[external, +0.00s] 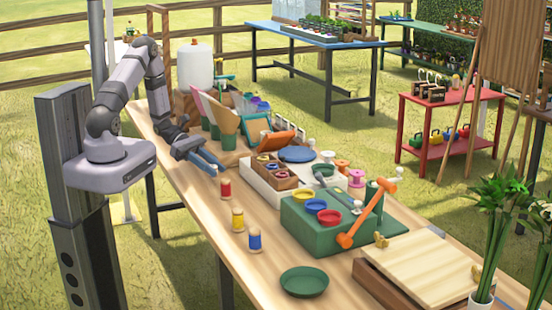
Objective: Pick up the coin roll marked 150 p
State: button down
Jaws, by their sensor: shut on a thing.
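My gripper (216,165) has bluish fingers and reaches low over the left part of the wooden table. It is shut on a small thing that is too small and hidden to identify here. No marking reading 150 p can be read on anything, so I cannot tell which thing is that coin roll. A red spool-like piece (226,188) stands upright just below and in front of my fingertips. A yellow one (238,220) and a blue one (255,240) stand in a line nearer the camera.
A wooden box with coloured round pieces (284,184) lies right of my gripper. Tall fan-shaped items (227,120) stand behind the gripper. A green dish (304,281) lies at the front.

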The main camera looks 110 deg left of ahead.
aim_at(213, 166)
jog(key=shift+r, duration=3.8)
